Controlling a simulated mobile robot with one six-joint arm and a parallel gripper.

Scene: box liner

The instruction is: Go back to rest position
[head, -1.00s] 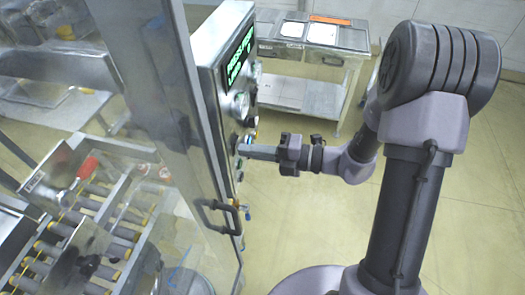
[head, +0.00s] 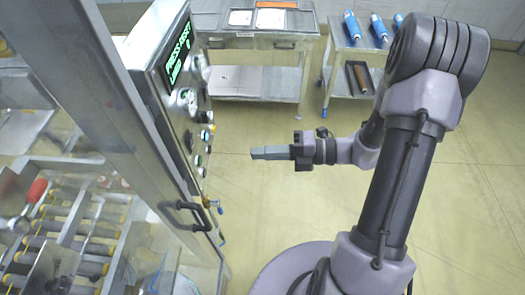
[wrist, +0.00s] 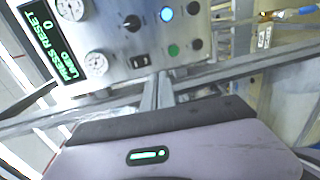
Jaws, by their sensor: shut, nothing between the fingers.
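My gripper (head: 256,153) is shut and empty, in the open air to the right of the machine's control panel (head: 179,95). A clear gap lies between its fingertips and the panel in the head view. In the wrist view my gripper (wrist: 158,90) points at the lower part of the panel (wrist: 115,35). The panel carries gauges, a black switch, lit blue and green buttons and dark buttons. Its green display (wrist: 55,45) reads "PRESS RESET" and "LINER 0" or similar.
The machine's clear door has a dark handle (head: 186,217) below the panel. Rollers (head: 75,225) show inside at left. A metal table (head: 255,40) stands at the back. A cart (head: 355,60) with blue cylinders stands behind my arm. The floor around my gripper is clear.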

